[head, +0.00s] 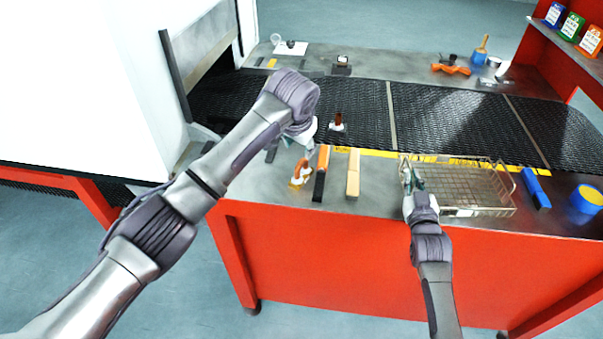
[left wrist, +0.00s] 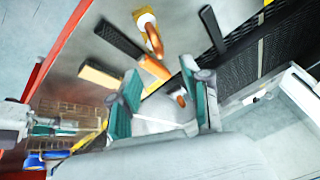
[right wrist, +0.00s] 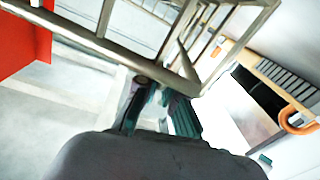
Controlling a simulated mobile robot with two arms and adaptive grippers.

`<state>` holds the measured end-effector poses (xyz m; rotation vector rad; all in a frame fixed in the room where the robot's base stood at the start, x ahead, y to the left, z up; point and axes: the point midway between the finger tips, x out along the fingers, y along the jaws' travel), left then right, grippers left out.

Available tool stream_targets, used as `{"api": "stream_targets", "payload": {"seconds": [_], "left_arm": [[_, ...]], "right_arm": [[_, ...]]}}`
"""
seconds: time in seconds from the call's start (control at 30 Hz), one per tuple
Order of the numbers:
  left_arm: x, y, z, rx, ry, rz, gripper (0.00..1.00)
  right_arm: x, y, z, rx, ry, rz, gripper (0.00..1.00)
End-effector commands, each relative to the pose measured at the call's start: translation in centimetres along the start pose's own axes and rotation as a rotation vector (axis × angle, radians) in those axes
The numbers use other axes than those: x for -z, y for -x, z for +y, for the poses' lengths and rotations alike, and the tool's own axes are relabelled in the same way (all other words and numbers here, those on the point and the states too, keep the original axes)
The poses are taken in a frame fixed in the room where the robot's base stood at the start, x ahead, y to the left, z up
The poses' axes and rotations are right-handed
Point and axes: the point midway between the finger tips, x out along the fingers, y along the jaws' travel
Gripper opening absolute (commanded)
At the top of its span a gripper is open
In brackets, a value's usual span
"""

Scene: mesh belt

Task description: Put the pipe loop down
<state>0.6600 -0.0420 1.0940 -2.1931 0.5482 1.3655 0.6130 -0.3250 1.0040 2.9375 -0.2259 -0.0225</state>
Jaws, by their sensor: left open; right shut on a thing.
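An orange loop-shaped piece with a pale yellow part, which looks like the pipe loop (head: 301,172), rests on the grey table near its front edge. In the left wrist view the loop (left wrist: 154,40) shows beyond my fingers, apart from them. My left gripper (head: 291,140) is open and empty, just above and behind the loop in the head view; its spread fingers show in the left wrist view (left wrist: 163,88). My right gripper (head: 407,173) is shut on the left rim of a wire basket (head: 470,208); the rim also crosses the right wrist view (right wrist: 110,45).
An orange-and-black tool (head: 320,182) and a tan block (head: 353,174) lie right of the loop. A blue bar (head: 535,188) and a blue-and-yellow roll (head: 586,199) lie right of the basket. The black mesh belt (head: 440,115) runs behind, with a small brown-topped item (head: 338,121) on it.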

Motion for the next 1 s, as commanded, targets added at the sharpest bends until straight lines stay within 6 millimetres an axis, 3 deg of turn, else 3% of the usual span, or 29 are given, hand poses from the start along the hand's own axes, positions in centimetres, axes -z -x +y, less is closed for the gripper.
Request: {"api": "stream_targets", "payload": {"seconds": [0.2, 0.37, 0.7, 1.0], "left_arm": [[0.0, -3.5, 0.1, -0.002, 0.000, -0.002, 0.47], [0.0, -4.6, 0.1, -0.002, 0.000, -0.001, 0.47], [0.0, -8.8, 0.4, -0.002, 0.000, -0.002, 0.47], [0.0, -9.5, 0.4, -0.002, -0.002, 0.001, 0.47]], "right_arm": [[0.1, 0.0, 0.0, 0.000, 0.001, 0.001, 0.00], [0.1, 0.0, 0.0, 0.000, 0.001, 0.001, 0.00], [0.1, 0.0, 0.0, 0.000, 0.001, 0.001, 0.00], [0.1, 0.0, 0.0, 0.000, 0.001, 0.001, 0.00]]}}
